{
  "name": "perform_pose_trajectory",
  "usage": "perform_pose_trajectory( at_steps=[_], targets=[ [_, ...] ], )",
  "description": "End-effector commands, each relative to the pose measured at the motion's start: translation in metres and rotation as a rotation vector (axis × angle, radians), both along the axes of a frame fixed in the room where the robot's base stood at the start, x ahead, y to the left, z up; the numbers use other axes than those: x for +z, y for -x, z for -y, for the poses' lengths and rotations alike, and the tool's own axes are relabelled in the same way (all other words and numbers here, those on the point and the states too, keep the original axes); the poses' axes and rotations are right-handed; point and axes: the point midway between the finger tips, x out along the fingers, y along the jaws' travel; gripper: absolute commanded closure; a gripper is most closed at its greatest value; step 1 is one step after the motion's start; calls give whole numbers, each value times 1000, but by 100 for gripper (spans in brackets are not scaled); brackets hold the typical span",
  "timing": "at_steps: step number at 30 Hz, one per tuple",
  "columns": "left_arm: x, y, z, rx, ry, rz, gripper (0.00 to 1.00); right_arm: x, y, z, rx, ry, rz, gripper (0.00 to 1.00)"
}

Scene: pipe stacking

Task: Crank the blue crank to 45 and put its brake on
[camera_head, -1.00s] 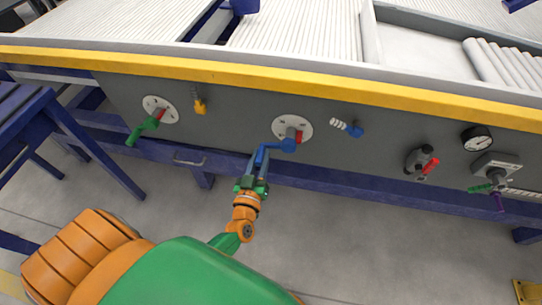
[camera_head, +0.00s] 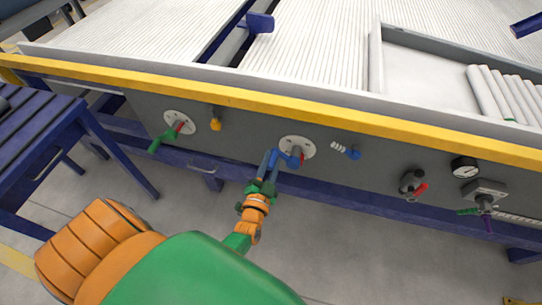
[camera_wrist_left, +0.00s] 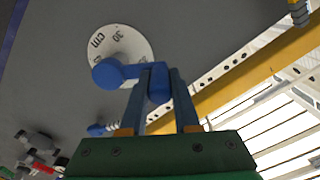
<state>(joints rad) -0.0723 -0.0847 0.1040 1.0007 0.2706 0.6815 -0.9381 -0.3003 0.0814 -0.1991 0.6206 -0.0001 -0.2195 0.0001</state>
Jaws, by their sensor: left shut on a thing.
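The blue crank (camera_head: 290,160) sits on a round white dial (camera_head: 309,145) on the grey panel. A red pointer (camera_head: 302,158) shows beside its hub. My left gripper (camera_head: 268,170) is shut on the crank's handle, to the lower left of the hub. In the left wrist view the crank arm (camera_wrist_left: 128,71) runs from its hub to the handle (camera_wrist_left: 158,84) between my fingers (camera_wrist_left: 160,100). The dial (camera_wrist_left: 120,45) there reads "30" and "cm". A blue brake lever (camera_head: 352,153) beside a white coil-like part is right of the dial. My right gripper is not in view.
A yellow rail (camera_head: 300,110) runs above.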

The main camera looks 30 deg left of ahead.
Motion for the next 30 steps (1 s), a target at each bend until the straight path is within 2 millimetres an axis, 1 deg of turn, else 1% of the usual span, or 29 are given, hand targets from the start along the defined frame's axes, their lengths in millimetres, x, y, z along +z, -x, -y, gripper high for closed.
perform_pose_trajectory(
  at_steps=[1, 10, 27, 28, 29, 30],
  targets=[
    [4, 0, 0, 1, -23, -6, 100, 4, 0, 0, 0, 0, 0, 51],
    [8, 0, -2, -1, -124, -35, 100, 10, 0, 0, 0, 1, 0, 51],
    [9, 0, -2, -1, -150, -41, 100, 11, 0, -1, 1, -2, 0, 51],
    [9, 0, -2, -1, -149, -40, 62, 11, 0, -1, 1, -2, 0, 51],
    [9, 0, -2, -1, -149, -40, 54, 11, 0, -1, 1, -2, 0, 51],
    [9, 0, -2, 0, -148, -41, 43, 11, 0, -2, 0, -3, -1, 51]
  ],
)
